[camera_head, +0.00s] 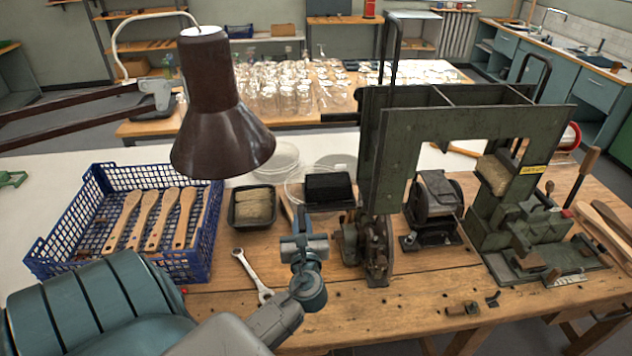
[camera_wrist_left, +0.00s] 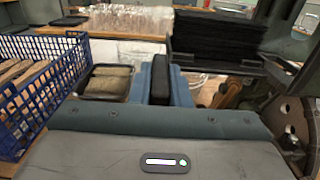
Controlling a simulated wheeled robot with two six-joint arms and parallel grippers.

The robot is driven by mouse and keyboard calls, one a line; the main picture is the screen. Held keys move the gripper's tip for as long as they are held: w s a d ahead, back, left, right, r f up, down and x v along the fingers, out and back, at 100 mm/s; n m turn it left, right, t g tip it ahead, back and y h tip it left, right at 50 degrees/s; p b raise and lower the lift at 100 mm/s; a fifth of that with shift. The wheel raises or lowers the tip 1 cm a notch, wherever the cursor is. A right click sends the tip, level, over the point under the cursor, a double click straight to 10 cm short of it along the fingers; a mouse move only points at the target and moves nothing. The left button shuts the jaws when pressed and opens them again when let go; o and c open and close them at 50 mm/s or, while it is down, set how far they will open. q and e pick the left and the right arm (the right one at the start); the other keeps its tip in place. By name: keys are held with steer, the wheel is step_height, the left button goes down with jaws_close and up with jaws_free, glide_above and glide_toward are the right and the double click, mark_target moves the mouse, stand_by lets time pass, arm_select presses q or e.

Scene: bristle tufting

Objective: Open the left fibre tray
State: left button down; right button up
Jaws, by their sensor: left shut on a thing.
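The left fibre tray (camera_head: 252,205) is a small black tray of tan fibre on the bench, right of the blue crate. Its fibre shows plainly; it also shows in the left wrist view (camera_wrist_left: 105,84). A second tray (camera_head: 328,190) with black fibre stands to its right. My left gripper (camera_head: 302,228) is between and in front of the two trays, shut on what looks like a clear lid (camera_head: 296,190) just beyond its fingertips. The lid's outline is faint. In the left wrist view a dark piece sits between the blue fingers (camera_wrist_left: 161,78). My right gripper is out of view.
A blue crate (camera_head: 205,262) holds several wooden brush handles. A wrench (camera_head: 252,276) lies near my left wrist. A brown lamp (camera_head: 222,110) hangs over the bench. A green machine frame (camera_head: 395,160) stands close on the right. Clear round dishes (camera_head: 272,160) lie behind the trays.

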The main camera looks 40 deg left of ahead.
arm_select(q)
steer(key=c, duration=1.5)
jaws_free()
steer(key=shift+s+a, duration=0.1)
steer(key=shift+c, duration=0.2)
steer(key=shift+o, duration=0.9)
steer(key=shift+s+a+f, duration=0.1)
steer(key=shift+a, duration=0.1)
steer(key=shift+s+d, duration=0.1)
steer(key=shift+d, duration=0.25)
steer(key=b+v, duration=0.4)
steer(key=v, duration=0.6)
steer(key=shift+s, duration=0.1)
